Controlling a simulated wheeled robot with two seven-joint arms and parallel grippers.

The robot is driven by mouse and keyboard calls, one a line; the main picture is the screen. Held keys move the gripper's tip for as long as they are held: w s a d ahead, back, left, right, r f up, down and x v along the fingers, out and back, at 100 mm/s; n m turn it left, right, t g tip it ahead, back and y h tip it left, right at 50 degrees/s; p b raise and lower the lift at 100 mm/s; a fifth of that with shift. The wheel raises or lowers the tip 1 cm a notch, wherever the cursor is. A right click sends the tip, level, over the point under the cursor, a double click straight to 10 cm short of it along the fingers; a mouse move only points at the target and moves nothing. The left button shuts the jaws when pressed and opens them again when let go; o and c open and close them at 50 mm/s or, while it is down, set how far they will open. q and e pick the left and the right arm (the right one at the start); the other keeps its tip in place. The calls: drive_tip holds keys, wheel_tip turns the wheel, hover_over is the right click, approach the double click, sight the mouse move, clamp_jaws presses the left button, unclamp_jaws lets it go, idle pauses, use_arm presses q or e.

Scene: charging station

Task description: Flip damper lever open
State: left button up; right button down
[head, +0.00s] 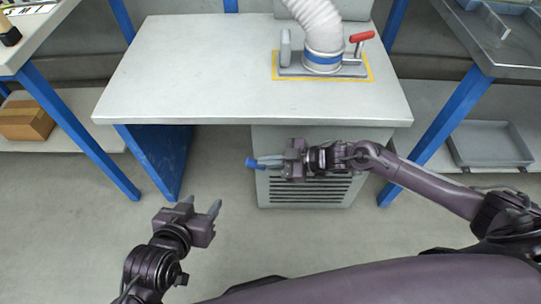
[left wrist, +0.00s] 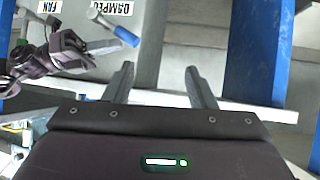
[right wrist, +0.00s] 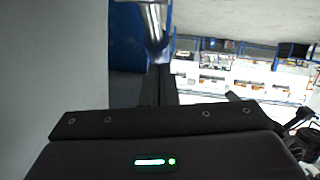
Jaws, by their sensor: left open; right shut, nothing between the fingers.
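The damper lever has a pale shaft and a blue grip (head: 250,162); it stands out from the front of the grey cabinet under the table. In the left wrist view the blue grip (left wrist: 126,36) points down and right, beside the DAMPER label (left wrist: 112,8). My right gripper (head: 270,161) is shut and empty, its fingertips close to the lever; I cannot tell whether they touch. In the right wrist view a shiny shaft (right wrist: 154,25) lies just beyond the shut fingers (right wrist: 158,85). My left gripper (head: 202,205) is open and empty, low and left of the cabinet.
The grey table (head: 190,70) carries a white hose (head: 318,22) on a clamp base with a red handle (head: 362,37). The cabinet (head: 335,190) has a slotted front. Blue legs (head: 160,155) stand left. A FAN label (left wrist: 47,7) is beside the DAMPER label.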

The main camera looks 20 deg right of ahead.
drive_tip(key=shift+a+f, duration=0.1)
drive_tip(key=shift+a, duration=0.1)
drive_tip(key=shift+w+a+f+h, duration=0.1)
drive_tip(key=shift+a+f+h, duration=0.1)
drive_tip(key=shift+h, duration=0.1)
use_arm(q)
drive_tip(key=s+f, duration=0.1)
drive_tip(key=s+f+g, duration=0.1)
drive_tip(key=s+f+g+y, duration=0.1)
drive_tip(key=shift+s+a+f, duration=0.25)
drive_tip(key=shift+a+f, duration=0.15)
use_arm(e)
drive_tip(key=shift+f, duration=0.1)
drive_tip(key=shift+a, duration=0.1)
use_arm(q)
drive_tip(key=shift+g, duration=0.3)
